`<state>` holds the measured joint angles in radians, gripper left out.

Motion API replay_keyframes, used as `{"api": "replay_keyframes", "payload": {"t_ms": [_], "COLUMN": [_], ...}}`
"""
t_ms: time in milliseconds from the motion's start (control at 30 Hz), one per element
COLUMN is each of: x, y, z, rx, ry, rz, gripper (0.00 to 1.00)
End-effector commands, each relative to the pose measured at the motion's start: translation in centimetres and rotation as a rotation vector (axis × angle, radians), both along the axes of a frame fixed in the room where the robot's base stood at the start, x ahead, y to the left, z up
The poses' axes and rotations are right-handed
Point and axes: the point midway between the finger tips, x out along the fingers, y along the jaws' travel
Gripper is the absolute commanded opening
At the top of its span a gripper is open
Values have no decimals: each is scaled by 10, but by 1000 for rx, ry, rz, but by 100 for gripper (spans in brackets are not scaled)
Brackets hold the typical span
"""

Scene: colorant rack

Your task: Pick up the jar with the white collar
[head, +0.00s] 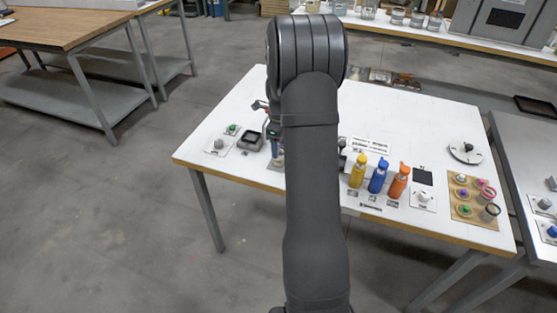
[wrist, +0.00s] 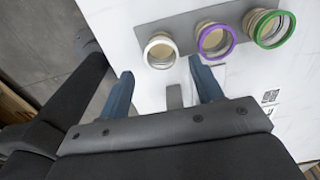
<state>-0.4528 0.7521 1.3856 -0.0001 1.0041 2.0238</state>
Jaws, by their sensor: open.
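The jar with the white collar (wrist: 161,51) stands at the left end of a grey strip (wrist: 183,27) in the wrist view. A jar with a purple collar (wrist: 215,41) and one with a green collar (wrist: 269,28) stand to its right. My gripper (wrist: 161,69) is open and empty, its two blue fingers spread on the near side of the white-collared jar. The jar appears just beyond the fingertips, roughly between them; the height gap is hard to judge. In the head view my arm hides most of this spot.
In the head view, yellow (head: 357,172), blue (head: 378,178) and orange (head: 398,182) bottles stand right of my arm on the white table (head: 390,128). A tan board (head: 455,207) with several small items lies at the right. A dark square device (head: 251,140) sits left of my arm.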

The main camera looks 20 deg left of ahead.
Motion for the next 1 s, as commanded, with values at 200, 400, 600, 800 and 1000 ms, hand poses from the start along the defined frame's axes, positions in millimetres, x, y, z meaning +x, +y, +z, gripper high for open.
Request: {"api": "replay_keyframes", "payload": {"t_ms": [200,400,600,800,1000], "x": [0,2,3,3,3], "y": [1,3,3,3,3], "z": [-12,-42,-56,-55,-55], "rx": [-1,-1,-1,0,0], "ry": [1,2,-2,-2,-2], "rz": [0,0,0,0,0], "gripper": [60,60,60,46,12]}}
